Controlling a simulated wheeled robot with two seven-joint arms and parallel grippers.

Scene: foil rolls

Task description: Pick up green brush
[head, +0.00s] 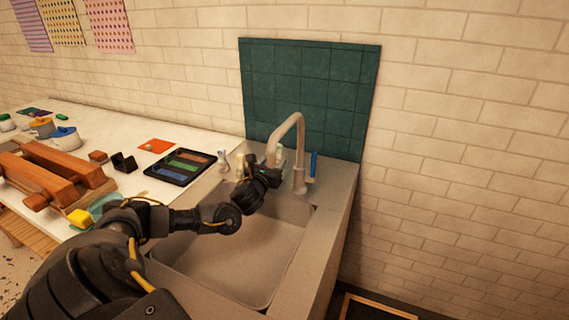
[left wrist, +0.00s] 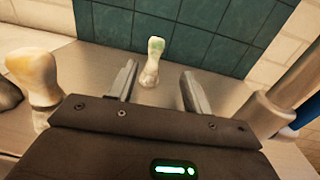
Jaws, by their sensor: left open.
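The green brush (left wrist: 152,64) is a small pale upright piece with a green patch near its top. In the left wrist view it stands on the sink's back ledge, beyond and between my left fingertips, touching neither. In the head view a pale piece (head: 279,155) behind my left gripper (head: 264,176) looks like the same brush, partly hidden. My left gripper (left wrist: 160,86) is open and empty, low over the back of the sink. A similar brush with a yellow patch (left wrist: 34,68) stands to its left. My right gripper is not in view.
The faucet (head: 299,160) with a blue handle (head: 313,165) rises just right of my gripper. Teal tiles (head: 310,90) back the ledge. Another pale piece (head: 223,160) stands at the ledge's left. The sink basin (head: 240,262) looks empty. A black tray (head: 157,170) lies on the left counter.

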